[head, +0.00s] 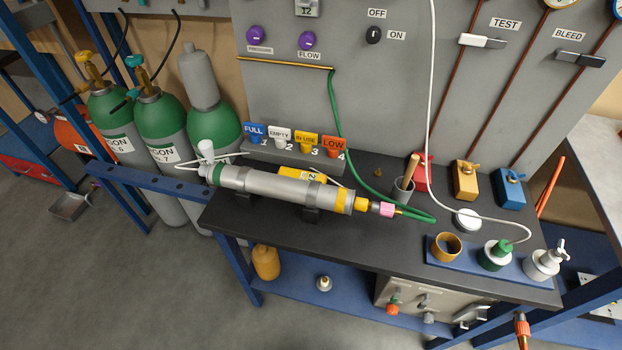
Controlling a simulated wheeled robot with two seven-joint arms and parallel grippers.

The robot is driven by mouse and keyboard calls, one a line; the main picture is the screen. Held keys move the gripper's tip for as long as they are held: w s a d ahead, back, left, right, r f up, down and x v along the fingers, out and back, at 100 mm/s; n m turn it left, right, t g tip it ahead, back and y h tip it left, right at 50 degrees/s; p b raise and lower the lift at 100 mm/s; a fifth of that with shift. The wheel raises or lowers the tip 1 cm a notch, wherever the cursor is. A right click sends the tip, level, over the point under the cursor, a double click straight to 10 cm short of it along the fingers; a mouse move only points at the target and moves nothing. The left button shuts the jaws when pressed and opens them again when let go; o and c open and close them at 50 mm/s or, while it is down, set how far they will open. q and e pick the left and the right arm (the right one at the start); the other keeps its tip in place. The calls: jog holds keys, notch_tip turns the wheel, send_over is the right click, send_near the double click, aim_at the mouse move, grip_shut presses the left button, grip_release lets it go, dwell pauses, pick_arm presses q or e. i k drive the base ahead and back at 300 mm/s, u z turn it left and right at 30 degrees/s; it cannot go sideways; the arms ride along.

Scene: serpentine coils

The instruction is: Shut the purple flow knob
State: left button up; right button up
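The purple flow knob (306,40) is on the grey upright panel, at the top middle of the head view, just above the FLOW label (309,56). Another purple knob (256,35) sits to its left above the PRESSURE label. A small display (307,8) is partly cut off above the flow knob. The flow knob's turn position is too small to tell. Neither of my grippers shows in the head view.
A black bench (290,232) below the panel holds a clamped grey cylinder (270,184), tags and a green hose (335,110). A black OFF/ON knob (373,35) is right of the flow knob. Green-shouldered gas bottles (160,120) stand left.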

aim_at(307, 40)
jog(key=k, duration=1.25)
jog(key=u, duration=0.5)
jog(key=i, duration=1.75)
jog(key=z, duration=1)
